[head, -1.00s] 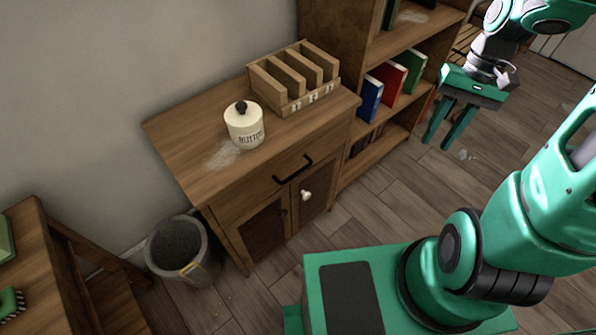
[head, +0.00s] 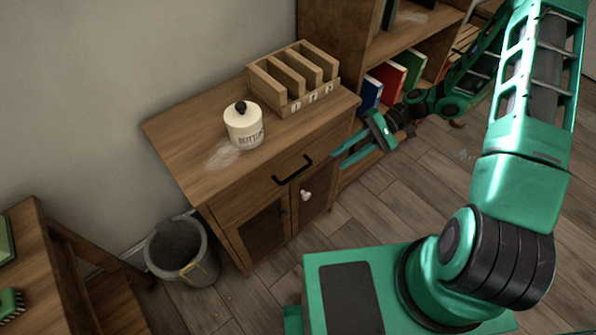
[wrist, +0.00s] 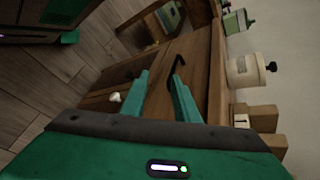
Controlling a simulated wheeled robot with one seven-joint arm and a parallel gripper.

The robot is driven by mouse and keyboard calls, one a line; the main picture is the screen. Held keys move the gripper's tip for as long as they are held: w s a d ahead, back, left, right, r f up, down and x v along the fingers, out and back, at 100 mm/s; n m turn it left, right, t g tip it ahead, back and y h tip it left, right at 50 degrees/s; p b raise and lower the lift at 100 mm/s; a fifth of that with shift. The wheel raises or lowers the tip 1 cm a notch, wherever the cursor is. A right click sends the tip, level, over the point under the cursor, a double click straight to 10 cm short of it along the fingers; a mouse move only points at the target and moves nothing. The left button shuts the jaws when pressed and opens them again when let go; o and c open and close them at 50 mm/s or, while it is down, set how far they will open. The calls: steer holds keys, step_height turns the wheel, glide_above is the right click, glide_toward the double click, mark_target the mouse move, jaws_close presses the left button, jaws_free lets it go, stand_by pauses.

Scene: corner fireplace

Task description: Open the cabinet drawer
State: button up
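The wooden cabinet (head: 220,215) stands against the wall with its drawer (head: 262,188) closed at the top of its front. The black bar handle (head: 293,170) is on the drawer front; it also shows in the wrist view (wrist: 178,68), just beyond the fingertips. My gripper (head: 335,162) is to the right of the handle, fingers pointing toward it and apart from it. In the wrist view my gripper (wrist: 159,78) is open, with nothing between its two green fingers. A white knob (head: 306,195) sits on the cabinet door below the drawer.
A cream butter jar (head: 244,128) and a wooden slotted rack (head: 300,80) stand on the cabinet top. A bookshelf (head: 352,45) with several books is at the right. A grey bin (head: 178,255) stands at the cabinet's left.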

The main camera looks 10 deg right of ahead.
mark_target(303, 170)
steer(key=a+f+y, duration=0.1)
steer(key=a, duration=0.3)
steer(key=s+a+f+y, duration=0.1)
steer(key=a, duration=0.4)
steer(key=a+f+y, duration=0.1)
steer(key=a+f, duration=0.1)
steer(key=a, duration=0.3)
steer(key=shift+s+f+m, duration=0.1)
steer(key=shift+s+m, duration=0.3)
steer(key=shift+c, duration=0.4)
jaws_close()
